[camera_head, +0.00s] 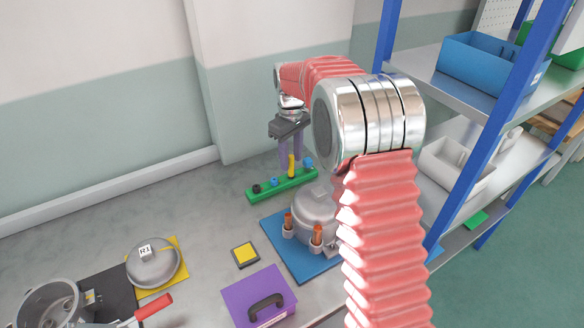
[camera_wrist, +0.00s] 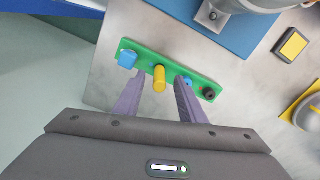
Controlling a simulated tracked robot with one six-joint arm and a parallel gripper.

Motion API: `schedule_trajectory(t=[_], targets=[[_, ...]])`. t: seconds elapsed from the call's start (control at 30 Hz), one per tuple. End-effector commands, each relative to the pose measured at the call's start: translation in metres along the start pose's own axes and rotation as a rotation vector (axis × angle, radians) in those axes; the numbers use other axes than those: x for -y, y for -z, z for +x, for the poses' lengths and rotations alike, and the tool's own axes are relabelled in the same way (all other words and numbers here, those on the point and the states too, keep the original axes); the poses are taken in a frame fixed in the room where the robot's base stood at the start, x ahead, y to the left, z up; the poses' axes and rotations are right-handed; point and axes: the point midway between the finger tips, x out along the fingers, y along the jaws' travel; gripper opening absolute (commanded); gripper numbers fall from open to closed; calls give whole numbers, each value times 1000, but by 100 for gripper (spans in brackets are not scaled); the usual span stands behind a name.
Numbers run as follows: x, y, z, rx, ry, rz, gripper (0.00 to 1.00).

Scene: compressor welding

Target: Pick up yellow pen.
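The yellow pen (camera_head: 291,166) stands upright in a green holder (camera_head: 262,196) on the grey table. In the wrist view the yellow pen (camera_wrist: 159,78) shows from above, between a blue pen on the left and a smaller blue one on the right. My gripper (camera_head: 291,160) is above the holder with its purple fingers pointing down. In the wrist view my gripper (camera_wrist: 159,88) is open, one finger on each side of the yellow pen, with gaps between. I cannot tell how far down the pen the fingertips reach.
A blue plate (camera_head: 277,243) with a metal compressor body stands in front of the holder. A yellow-black pad (camera_head: 245,255), a purple box (camera_head: 246,298) and a metal dome (camera_head: 152,264) lie nearer. A blue-framed shelf (camera_head: 460,200) stands at right. Table left of the holder is clear.

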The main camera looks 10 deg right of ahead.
Motion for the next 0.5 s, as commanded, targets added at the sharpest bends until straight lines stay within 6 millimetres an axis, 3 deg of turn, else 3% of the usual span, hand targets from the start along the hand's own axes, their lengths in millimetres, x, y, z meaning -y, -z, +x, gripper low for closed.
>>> schedule_trajectory(t=[0.5], targets=[[-1,1,51,1,1,-1,37]])
